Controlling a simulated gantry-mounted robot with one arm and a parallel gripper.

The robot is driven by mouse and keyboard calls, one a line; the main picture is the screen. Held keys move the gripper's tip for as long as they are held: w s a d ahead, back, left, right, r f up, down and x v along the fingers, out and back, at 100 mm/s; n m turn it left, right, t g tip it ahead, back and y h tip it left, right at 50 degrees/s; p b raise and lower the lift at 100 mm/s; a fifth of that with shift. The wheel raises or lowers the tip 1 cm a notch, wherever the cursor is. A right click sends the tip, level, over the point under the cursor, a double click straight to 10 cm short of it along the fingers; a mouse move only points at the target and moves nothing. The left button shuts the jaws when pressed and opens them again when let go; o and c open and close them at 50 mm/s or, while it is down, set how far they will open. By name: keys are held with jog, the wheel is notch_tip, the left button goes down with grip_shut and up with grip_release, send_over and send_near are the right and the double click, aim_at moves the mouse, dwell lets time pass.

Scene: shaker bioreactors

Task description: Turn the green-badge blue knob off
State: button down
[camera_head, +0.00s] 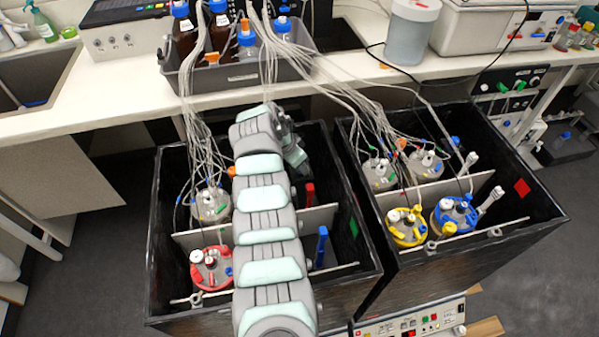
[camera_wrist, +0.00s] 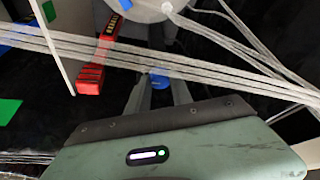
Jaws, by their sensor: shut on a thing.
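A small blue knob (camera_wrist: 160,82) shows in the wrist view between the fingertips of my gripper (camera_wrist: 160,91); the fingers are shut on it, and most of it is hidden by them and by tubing. In the head view my gripper (camera_head: 297,158) is low at the back of the left black box, beyond my arm, and the knob cannot be made out there. A green badge (camera_head: 354,226) is on the left box's right inner wall; a green patch (camera_wrist: 8,110) also shows in the wrist view.
The left black box (camera_head: 365,270) holds a red-topped vessel (camera_head: 211,268), a red handle (camera_head: 310,193) and a blue handle (camera_head: 322,247). The right box, with a red badge (camera_head: 522,187), holds several vessels. Clear tubes (camera_wrist: 210,68) cross close to my fingers.

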dwell(0.4)
jog(key=c, duration=1.1)
grip_release()
jog(key=shift+c, duration=0.2)
jog(key=shift+r, duration=0.1)
jog(key=p+v, duration=0.2)
jog(key=v, duration=0.8)
jog(key=shift+r+p, duration=0.25)
jog(key=shift+p, duration=0.15)
jog(key=shift+s+a, duration=0.1)
